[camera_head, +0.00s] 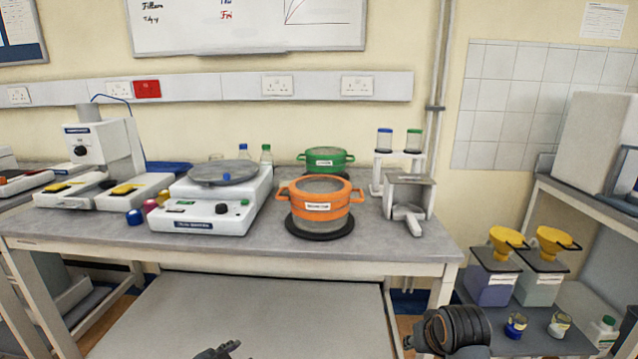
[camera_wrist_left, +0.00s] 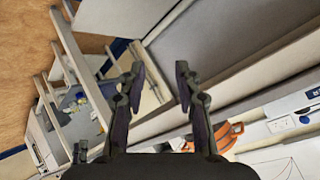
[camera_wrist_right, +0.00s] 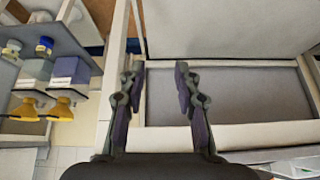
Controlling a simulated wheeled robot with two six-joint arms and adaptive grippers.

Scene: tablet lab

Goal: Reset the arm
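In the head view, part of my left gripper (camera_head: 218,352) shows at the bottom edge, in front of the bench. In the left wrist view my left gripper (camera_wrist_left: 158,85) has its two fingers spread apart with nothing between them. My right arm (camera_head: 452,328) shows at the bottom right of the head view, in front of the bench's right leg; its fingers are hardly visible there. In the right wrist view my right gripper (camera_wrist_right: 156,85) has its fingers spread apart and empty.
The lab bench (camera_head: 250,248) carries an orange pot (camera_head: 318,204), a green pot (camera_head: 325,158), a white balance-like device (camera_head: 207,205) and a grey stand (camera_head: 408,195). At the right, a lower shelf (camera_head: 535,335) holds yellow funnels (camera_head: 507,240) on containers and small jars.

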